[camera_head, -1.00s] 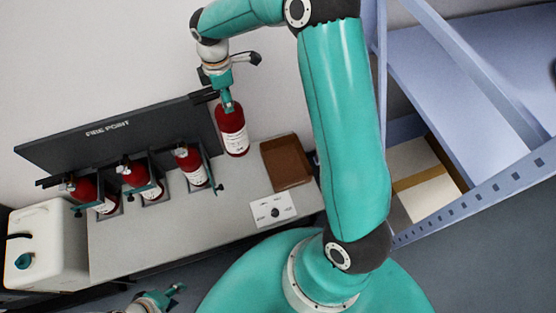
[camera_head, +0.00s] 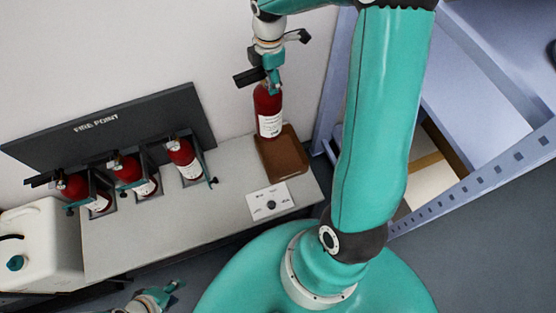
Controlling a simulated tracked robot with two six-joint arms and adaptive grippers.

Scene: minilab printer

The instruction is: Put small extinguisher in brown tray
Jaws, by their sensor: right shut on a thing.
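A small red extinguisher (camera_head: 268,112) with a white label hangs upright from my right gripper (camera_head: 270,84), which is shut on its top. In the picture its lower end overlaps the back part of the brown tray (camera_head: 286,160); whether it touches the tray I cannot tell. The tray is on the right end of the grey bench and looks empty where it shows. My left gripper (camera_head: 170,290) is low in the picture, in front of the bench, and its jaws are too small to read.
Several other red extinguishers (camera_head: 184,158) stand in holders before the dark "FIRE POINT" board (camera_head: 110,130). A white card (camera_head: 270,202) lies in front of the tray. A white jerrycan (camera_head: 32,250) is at the left. A blue metal rack (camera_head: 480,185) stands at the right.

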